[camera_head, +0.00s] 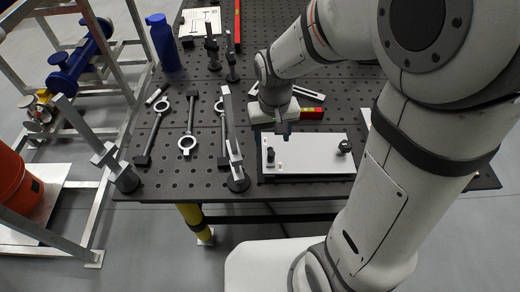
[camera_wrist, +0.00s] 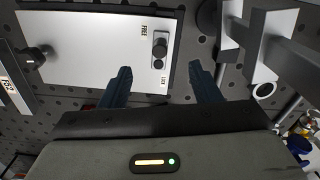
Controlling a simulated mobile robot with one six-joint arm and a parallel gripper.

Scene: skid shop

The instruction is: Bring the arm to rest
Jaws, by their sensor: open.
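My gripper (camera_head: 283,130) hangs low over the back left edge of a white panel (camera_head: 310,160) on the dark perforated table. In the wrist view my gripper (camera_wrist: 160,70) shows two dark fingers spread apart with nothing between them. The white panel (camera_wrist: 90,40) lies beyond the fingers. A small dark latch (camera_wrist: 160,48) on it sits between the words FREE and LOCK, ahead of the gap between the fingertips. A black knob (camera_wrist: 33,57) is at the panel's other end. The fingers appear apart from the latch.
An upright clamp (camera_head: 236,165) stands just left of the panel. Several wrench-like tools (camera_head: 188,130) lie farther left. A blue bottle (camera_head: 164,42) stands at the back left. A pipe rack (camera_head: 85,55) stands beyond the table's left edge.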

